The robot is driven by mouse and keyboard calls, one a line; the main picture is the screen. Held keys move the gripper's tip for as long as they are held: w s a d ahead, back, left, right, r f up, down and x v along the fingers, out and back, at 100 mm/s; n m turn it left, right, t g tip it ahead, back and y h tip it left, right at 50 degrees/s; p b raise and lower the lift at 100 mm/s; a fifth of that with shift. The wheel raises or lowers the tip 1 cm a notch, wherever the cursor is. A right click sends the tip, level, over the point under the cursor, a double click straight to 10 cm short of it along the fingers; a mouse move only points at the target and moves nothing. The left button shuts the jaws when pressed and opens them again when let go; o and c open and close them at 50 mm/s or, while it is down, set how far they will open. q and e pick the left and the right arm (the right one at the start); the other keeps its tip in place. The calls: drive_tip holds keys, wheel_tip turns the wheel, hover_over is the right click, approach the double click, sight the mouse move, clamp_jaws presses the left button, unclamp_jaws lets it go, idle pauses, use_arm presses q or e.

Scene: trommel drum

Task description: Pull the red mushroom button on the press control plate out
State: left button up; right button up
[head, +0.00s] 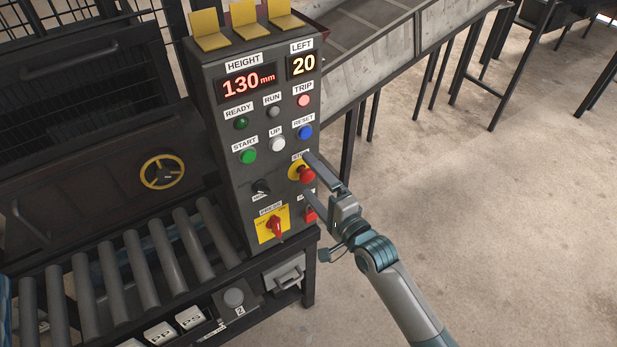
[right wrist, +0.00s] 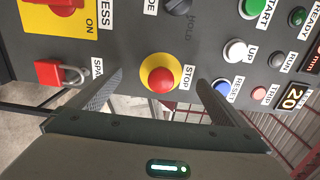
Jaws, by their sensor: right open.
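The red mushroom button (head: 306,174), on a yellow round backing under a STOP label, sits on the right side of the grey control plate (head: 215,90). In the right wrist view the red button (right wrist: 161,79) is near the picture's middle, between my finger lines but beyond the tips. My right gripper (head: 308,176) is open, its fingers on either side of the button's line in the wrist view (right wrist: 158,82). Nothing is between the fingers that I can see gripped. Whether a finger touches the plate cannot be told. My left gripper is not in view.
Close to the button are a blue RESET button (head: 305,132), a black selector knob (head: 261,187), a red padlock (right wrist: 62,72) and a red rotary switch on yellow (head: 275,226). Rollers (head: 150,270) lie at left.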

drive_tip(key=shift+p+v, duration=0.7)
drive_tip(key=shift+v, duration=0.65)
drive_tip(key=p+v, duration=0.1)
drive_tip(key=v, duration=0.4)
drive_tip(key=shift+s+d+p, duration=0.1)
drive_tip(key=shift+p, duration=0.2)
